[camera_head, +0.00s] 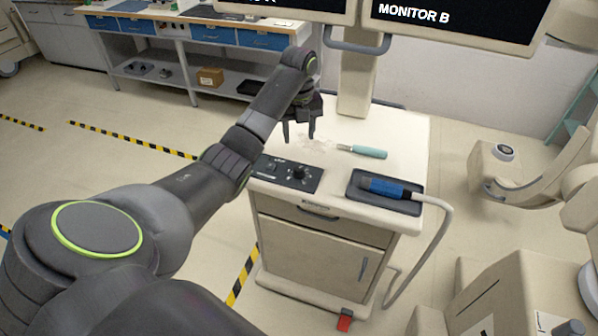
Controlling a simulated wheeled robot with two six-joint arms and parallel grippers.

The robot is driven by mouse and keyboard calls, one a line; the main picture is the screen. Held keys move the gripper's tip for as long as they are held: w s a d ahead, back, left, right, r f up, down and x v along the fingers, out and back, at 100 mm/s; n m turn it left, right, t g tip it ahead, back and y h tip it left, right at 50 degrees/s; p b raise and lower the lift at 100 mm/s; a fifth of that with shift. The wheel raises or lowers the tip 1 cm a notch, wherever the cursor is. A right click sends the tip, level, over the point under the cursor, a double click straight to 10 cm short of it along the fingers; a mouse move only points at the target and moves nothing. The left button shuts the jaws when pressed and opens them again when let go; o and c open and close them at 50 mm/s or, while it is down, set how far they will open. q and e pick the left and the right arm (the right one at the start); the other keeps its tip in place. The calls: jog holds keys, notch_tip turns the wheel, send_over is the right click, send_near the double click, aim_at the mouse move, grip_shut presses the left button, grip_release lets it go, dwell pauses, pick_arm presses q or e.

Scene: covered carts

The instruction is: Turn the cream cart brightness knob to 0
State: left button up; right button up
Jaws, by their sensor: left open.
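The cream cart (390,150) stands in front of me at the picture's middle. A dark control panel (282,178) lies on its top at the front left edge. A black round knob (298,173) with pale marks around it sits on this panel; the setting is too small to read. My left gripper (299,138) is open and empty, pointing down above the cart top, behind the knob and apart from it. My left arm crosses the view from the lower left and hides part of the panel's left end. My right gripper is not in view.
A teal-handled tool (365,151) lies on the cart top. A monitor post (356,85) rises at the back. A workbench (190,30) stands behind left.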

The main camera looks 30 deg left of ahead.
pick_arm(q)
jog(key=b, duration=0.3)
send_over(299, 169)
notch_tip(299, 169, down, 4)
jog(key=shift+f, duration=0.2)
notch_tip(299, 169, down, 7)
jog(key=shift+r+p, duration=0.1)
jog(key=shift+p, duration=0.95)
jog(key=shift+w+f, duration=0.1)
jog(key=shift+f, duration=0.45)
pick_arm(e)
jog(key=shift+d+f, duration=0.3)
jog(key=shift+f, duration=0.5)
pick_arm(q)
jog(key=c, duration=1)
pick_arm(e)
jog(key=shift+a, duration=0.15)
pick_arm(q)
jog(key=shift+r, duration=0.1)
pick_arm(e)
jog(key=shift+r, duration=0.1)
